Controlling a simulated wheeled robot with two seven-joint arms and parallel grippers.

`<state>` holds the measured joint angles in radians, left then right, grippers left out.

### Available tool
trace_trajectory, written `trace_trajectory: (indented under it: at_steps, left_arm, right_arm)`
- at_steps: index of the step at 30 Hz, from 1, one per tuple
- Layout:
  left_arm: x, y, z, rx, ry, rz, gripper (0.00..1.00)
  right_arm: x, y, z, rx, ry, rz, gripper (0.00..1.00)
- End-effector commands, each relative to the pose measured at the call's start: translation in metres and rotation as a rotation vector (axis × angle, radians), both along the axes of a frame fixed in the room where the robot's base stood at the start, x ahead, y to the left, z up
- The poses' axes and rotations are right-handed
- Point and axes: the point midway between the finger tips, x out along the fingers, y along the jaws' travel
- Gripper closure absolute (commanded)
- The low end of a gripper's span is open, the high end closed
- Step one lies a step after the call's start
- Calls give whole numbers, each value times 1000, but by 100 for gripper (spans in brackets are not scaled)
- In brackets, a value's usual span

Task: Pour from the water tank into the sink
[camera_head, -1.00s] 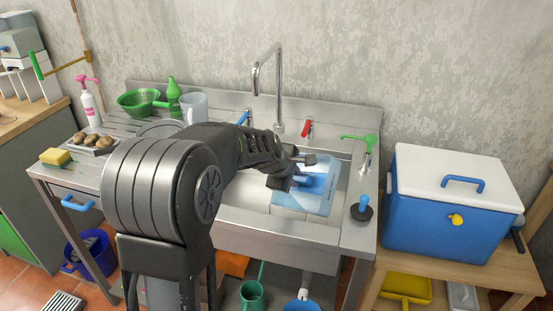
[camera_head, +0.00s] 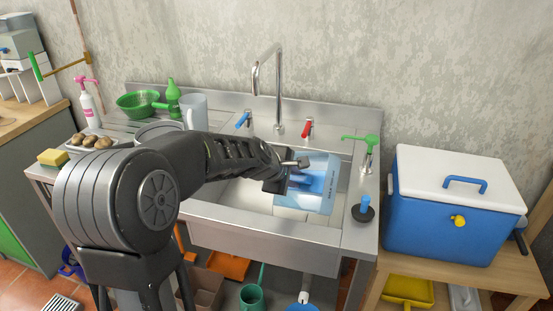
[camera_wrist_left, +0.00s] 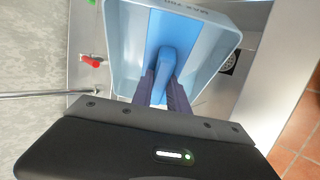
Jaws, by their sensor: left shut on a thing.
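The water tank (camera_head: 327,190) is a light blue, see-through container with a darker blue handle. It is over the right part of the steel sink (camera_head: 235,203), tilted. In the left wrist view the tank (camera_wrist_left: 120,45) fills the upper middle, and its handle (camera_wrist_left: 166,62) sits between my fingers. My left gripper (camera_wrist_left: 163,92) is shut on that handle. In the head view the left gripper (camera_head: 287,180) is partly hidden by its own wrist. I cannot tell whether water is flowing out. My right gripper is not in view.
A tall faucet (camera_head: 279,90), a blue tap (camera_head: 243,119) and a red tap (camera_head: 307,128) stand behind the basin. A blue cooler (camera_head: 450,220) stands further right. A grey jug (camera_head: 194,112) stands left.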

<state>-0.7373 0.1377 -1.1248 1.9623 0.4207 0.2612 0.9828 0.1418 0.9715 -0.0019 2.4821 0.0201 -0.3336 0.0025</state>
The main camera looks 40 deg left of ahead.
Motion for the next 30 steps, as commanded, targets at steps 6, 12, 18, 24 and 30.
trace_trajectory:
  at_steps: [6,12,18,24,30]
  left_arm:
    - [0,0,0,-1,-3,0,100]
    - [0,1,-1,-11,-24,0,100]
    - [-1,1,0,-26,-52,0,100]
    - [-2,2,0,-37,-78,2,100]
    - [-3,2,1,-48,-100,-1,100]
  right_arm:
    - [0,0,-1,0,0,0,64]
    - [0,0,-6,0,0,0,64]
    - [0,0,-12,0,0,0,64]
    - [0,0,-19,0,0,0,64]
    - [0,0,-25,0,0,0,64]
